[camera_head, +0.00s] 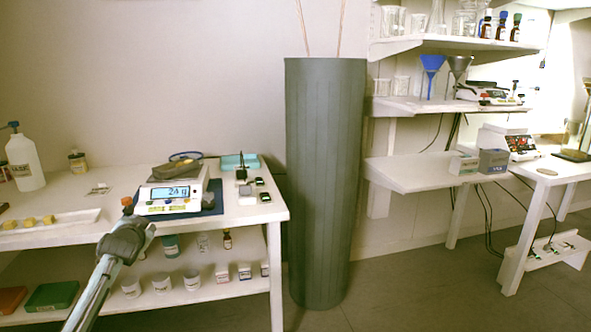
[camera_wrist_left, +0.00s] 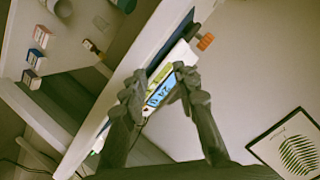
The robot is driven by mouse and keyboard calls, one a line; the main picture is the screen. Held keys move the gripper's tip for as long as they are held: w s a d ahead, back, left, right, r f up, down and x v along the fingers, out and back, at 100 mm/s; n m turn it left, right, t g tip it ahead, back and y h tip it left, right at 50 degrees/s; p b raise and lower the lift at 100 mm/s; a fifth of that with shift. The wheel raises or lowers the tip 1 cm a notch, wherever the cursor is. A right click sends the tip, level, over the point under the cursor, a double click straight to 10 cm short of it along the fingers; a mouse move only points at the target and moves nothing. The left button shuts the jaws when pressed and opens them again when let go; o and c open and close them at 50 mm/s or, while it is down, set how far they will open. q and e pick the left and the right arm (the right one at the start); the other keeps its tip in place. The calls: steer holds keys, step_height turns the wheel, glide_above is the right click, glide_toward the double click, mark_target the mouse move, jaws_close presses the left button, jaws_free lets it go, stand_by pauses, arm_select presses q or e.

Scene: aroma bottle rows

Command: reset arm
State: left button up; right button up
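My left gripper (camera_head: 128,228) is in front of the left table's front edge in the head view, just below an orange-topped object (camera_head: 127,203). In the left wrist view its two fingers (camera_wrist_left: 158,84) are spread apart with nothing held between them. The scale (camera_head: 172,192) with its lit blue display stands on the table behind the gripper. Its display (camera_wrist_left: 160,92) shows beyond the fingers in the wrist view. A dark item lies on the scale's pan. My right gripper is in neither view.
The white left table (camera_head: 250,212) holds a tray of yellowish pieces (camera_head: 50,222), a white bottle (camera_head: 25,162) and small dark items. Its lower shelf carries jars and boxes. A tall grey-green column (camera_head: 325,180) stands right of it.

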arm_select(q)
steer(key=s+d+f+n+g+h, duration=0.1)
steer(key=s+d+f+n+g, duration=0.15)
steer(key=s+f, duration=0.95)
steer(key=s+d+f+n+g+h, duration=0.1)
steer(key=s+d+f+g, duration=0.3)
steer(key=s+f, duration=0.9)
steer(key=s+d+f+g, duration=0.2)
steer(key=s+d+f, duration=0.1)
steer(key=s+f, duration=0.6)
steer(key=s+d+f+g+h, duration=0.1)
steer(key=s+d+f, duration=0.3)
steer(key=s, duration=1.2)
step_height(320, 180, down, 5)
steer(key=shift+r+m+g, duration=0.1)
steer(key=shift+m+g, duration=0.25)
steer(key=shift+g, duration=0.3)
